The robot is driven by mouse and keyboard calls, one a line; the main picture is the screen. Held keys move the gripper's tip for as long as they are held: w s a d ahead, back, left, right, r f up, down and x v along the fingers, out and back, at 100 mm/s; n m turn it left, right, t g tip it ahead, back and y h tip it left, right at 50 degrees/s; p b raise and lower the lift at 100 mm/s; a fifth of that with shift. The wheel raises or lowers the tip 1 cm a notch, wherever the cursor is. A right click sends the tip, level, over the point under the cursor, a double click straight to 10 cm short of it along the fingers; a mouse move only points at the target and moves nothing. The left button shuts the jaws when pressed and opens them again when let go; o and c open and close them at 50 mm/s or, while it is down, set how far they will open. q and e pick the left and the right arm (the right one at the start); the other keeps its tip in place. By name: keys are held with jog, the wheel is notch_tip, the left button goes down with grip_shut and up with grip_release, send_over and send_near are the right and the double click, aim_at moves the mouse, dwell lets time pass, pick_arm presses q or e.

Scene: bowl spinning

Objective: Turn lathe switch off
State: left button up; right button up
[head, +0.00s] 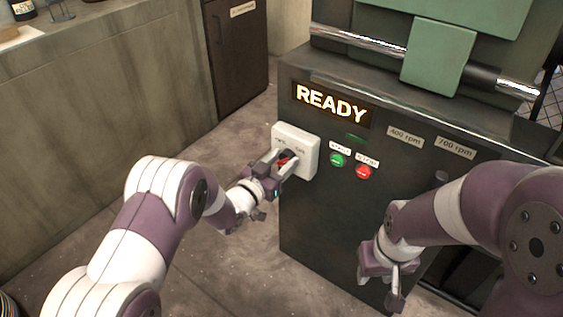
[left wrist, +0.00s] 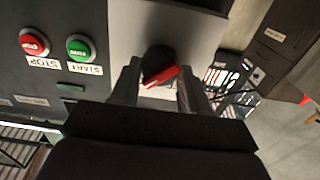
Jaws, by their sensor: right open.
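The lathe switch is a white box (head: 309,143) on the lathe's dark front panel, with a red-and-black rotary knob. In the head view my left gripper (head: 283,160) is at the switch and partly hides the knob. In the left wrist view the knob (left wrist: 158,66) lies between the two fingers of my left gripper (left wrist: 160,85), its red pointer tilted. One finger is on each side; I cannot tell whether they press on it. My right gripper (head: 385,278) is open and empty, low in front of the lathe, to the right.
A lit READY display (head: 331,104) is above the switch. The green START button (head: 337,159) and red STOP button (head: 363,172) are just right of the switch. Speed labels (head: 405,136) are further right. A counter (head: 110,75) stands at the left, with clear floor between.

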pick_arm(q)
jog(key=shift+c, duration=0.2)
jog(key=n+p, duration=0.2)
jog(key=shift+r+n, duration=0.15)
jog(key=shift+n, duration=0.25)
jog(key=n+p, duration=0.3)
jog(key=n, duration=0.2)
jog(key=shift+a+p, duration=0.1)
jog(key=shift+p, duration=0.25)
jog(key=n+p, duration=0.2)
jog(key=n, duration=0.3)
jog(key=shift+f, duration=0.2)
jog(key=n+p, duration=0.1)
jog(key=n, duration=0.1)
jog(key=n+p, duration=0.1)
jog(key=n, duration=0.2)
jog(key=shift+a+f, duration=0.1)
jog(key=shift+f, duration=0.1)
jog(key=o, duration=1)
jog(key=shift+w, duration=0.1)
